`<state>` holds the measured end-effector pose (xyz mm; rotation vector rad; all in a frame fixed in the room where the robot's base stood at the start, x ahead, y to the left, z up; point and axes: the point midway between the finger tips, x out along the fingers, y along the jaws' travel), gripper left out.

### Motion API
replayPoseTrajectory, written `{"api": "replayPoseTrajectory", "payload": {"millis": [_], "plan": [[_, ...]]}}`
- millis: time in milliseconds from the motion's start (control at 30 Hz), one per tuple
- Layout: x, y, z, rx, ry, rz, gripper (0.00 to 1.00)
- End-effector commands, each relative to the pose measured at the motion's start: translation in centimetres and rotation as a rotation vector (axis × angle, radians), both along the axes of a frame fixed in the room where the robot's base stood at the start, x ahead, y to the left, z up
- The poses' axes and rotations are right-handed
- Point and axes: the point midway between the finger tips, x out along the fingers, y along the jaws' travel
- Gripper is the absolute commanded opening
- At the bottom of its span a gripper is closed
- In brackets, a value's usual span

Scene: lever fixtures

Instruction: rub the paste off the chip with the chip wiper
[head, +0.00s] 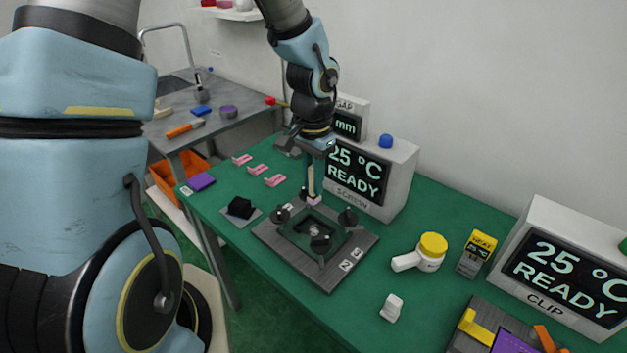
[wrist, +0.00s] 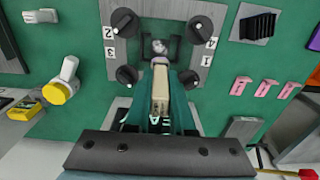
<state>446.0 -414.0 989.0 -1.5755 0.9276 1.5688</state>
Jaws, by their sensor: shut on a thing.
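My gripper (head: 312,178) is shut on the chip wiper (head: 314,201), a pale beige stick with a pinkish tip, pointing down near the back edge of the dark fixture plate (head: 345,272). In the wrist view the wiper (wrist: 160,82) stands between the teal fingers of my gripper (wrist: 161,98), its tip close to the chip. The chip (head: 314,231) sits in the black central frame, with greyish paste on it; it also shows in the wrist view (wrist: 164,46). I cannot tell whether the tip touches it. Black knobs numbered 1 to 4 surround the frame.
A black finned block (head: 240,208) lies left of the plate, with pink clips (head: 258,169) behind. A "SCREW" display box (head: 372,178) stands close behind the plate. A yellow-capped white bottle (head: 430,251) and a small white block (head: 391,307) stand right. Green table between them is clear.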

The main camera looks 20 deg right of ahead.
Motion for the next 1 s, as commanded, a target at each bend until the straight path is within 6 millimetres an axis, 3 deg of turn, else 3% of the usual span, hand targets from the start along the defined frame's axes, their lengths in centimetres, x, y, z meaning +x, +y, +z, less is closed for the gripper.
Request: {"api": "replayPoseTrajectory", "payload": {"millis": [367,1000], "plan": [[0.0,0.1,-0.8,0.0,0.0,0.001,0.0],[0.0,0.1,-6.7,0.0,0.0,0.0,0.0]]}}
